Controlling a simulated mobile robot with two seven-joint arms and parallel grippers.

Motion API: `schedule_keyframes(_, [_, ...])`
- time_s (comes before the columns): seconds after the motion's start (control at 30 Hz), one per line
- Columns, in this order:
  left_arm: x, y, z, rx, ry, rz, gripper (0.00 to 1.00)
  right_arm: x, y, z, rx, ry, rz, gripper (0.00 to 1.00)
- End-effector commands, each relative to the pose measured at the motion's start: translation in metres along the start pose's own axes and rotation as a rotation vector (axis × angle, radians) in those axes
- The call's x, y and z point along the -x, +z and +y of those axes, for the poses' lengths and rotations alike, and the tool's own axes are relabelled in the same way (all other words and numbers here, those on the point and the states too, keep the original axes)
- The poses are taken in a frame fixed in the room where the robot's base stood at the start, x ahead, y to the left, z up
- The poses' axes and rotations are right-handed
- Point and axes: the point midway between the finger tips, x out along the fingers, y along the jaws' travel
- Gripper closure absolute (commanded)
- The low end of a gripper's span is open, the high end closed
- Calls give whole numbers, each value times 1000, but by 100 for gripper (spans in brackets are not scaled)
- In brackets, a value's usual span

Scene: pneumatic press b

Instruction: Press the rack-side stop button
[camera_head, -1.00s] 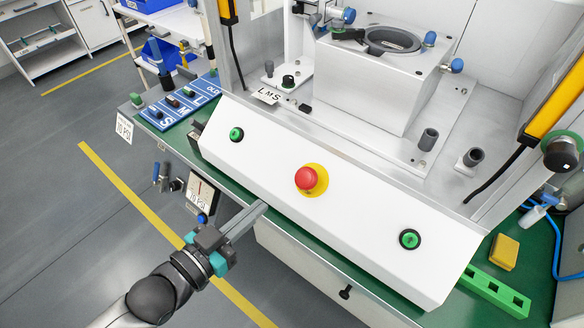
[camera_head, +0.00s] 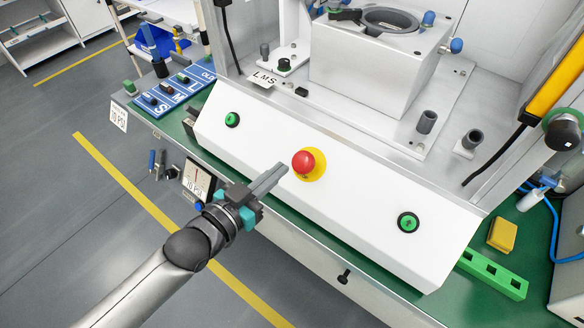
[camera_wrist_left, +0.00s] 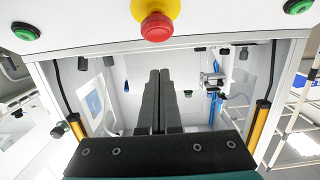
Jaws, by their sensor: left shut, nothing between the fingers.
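A red mushroom button (camera_head: 303,162) on a yellow round base sits in the middle of the sloped white panel (camera_head: 340,215). My left gripper (camera_head: 281,169) is shut and empty, with its long grey fingers pointing at the red button. In the head view its tips lie just left of and below the button; a small gap seems to remain. In the left wrist view the red button (camera_wrist_left: 157,27) is at the top centre, above the closed fingertips (camera_wrist_left: 159,72) in the picture. My right gripper is not in view.
Two green buttons flank the red one, at the left (camera_head: 232,119) and right (camera_head: 408,223) of the panel. The press block (camera_head: 370,75) stands behind. A yellow block (camera_head: 502,235) and a green holed bar (camera_head: 492,274) lie at the right. Open floor is at the left.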

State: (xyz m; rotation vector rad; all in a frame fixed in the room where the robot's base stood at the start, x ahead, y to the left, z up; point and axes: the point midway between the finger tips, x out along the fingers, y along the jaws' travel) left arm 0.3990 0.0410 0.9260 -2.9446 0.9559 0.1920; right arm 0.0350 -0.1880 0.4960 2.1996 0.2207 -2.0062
Motion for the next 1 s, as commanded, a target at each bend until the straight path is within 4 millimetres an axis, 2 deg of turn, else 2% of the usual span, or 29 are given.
schedule_keyframes(0.03, [-10,-1,0,0,1,5,100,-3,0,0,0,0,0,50])
schedule_keyframes(0.17, [-31,0,0,0,1,3,100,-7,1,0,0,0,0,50])
schedule_keyframes(0.4, [-51,23,1,0,1,1,100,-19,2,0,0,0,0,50])
schedule_keyframes(1.0, [-60,32,0,-1,1,1,100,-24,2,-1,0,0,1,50])
